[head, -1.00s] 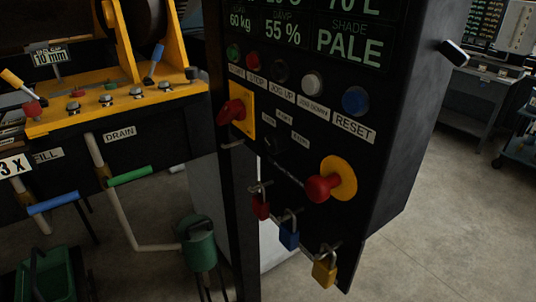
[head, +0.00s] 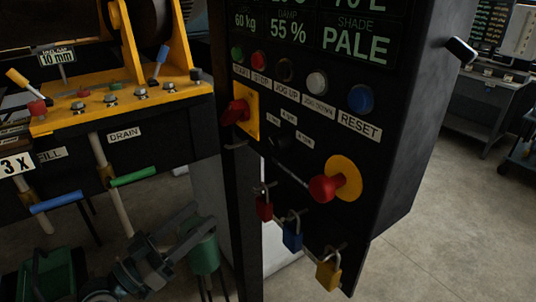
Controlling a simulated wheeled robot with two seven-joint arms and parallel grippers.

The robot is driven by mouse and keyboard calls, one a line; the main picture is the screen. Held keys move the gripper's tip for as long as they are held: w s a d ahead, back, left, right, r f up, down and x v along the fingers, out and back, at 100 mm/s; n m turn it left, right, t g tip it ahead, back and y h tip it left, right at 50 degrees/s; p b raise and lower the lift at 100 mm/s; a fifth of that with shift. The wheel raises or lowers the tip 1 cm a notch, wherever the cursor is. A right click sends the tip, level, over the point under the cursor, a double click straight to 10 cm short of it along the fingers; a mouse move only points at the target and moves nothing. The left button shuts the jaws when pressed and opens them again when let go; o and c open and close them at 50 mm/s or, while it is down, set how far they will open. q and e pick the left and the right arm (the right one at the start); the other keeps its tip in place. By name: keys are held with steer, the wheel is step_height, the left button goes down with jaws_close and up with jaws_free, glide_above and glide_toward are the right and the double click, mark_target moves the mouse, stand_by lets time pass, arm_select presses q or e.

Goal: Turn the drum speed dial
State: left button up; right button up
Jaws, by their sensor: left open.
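The drum speed dial appears to be the small black knob (head: 281,143) on the dark control panel (head: 395,150), with small labels around it. Its pointer position is too dark to read. My left gripper (head: 192,226) is in the lower left of the head view, in front of the green can. It is open and empty, below and to the left of the dial and well apart from it. My right gripper is not in view.
A red rotary switch (head: 236,112) and a red knob on a yellow disc (head: 323,188) flank the dial. Push buttons, including a blue one (head: 360,99), sit above. Red, blue (head: 292,236) and yellow padlocks hang below. A green can (head: 205,253) stands behind my gripper.

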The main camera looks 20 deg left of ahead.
arm_select(q)
steer(key=s+d+r+h, duration=0.1)
steer(key=s+d+r, duration=0.1)
steer(key=r, duration=0.2)
steer(key=s+d+r+m+h, duration=0.1)
steer(key=s+d+r+h, duration=0.1)
steer(key=r, duration=0.2)
steer(key=shift+s+d+r+g, duration=0.2)
steer(key=shift+s+d+g, duration=0.1)
steer(key=shift+s+d, duration=0.05)
steer(key=shift+w, duration=0.15)
steer(key=shift+w, duration=0.2)
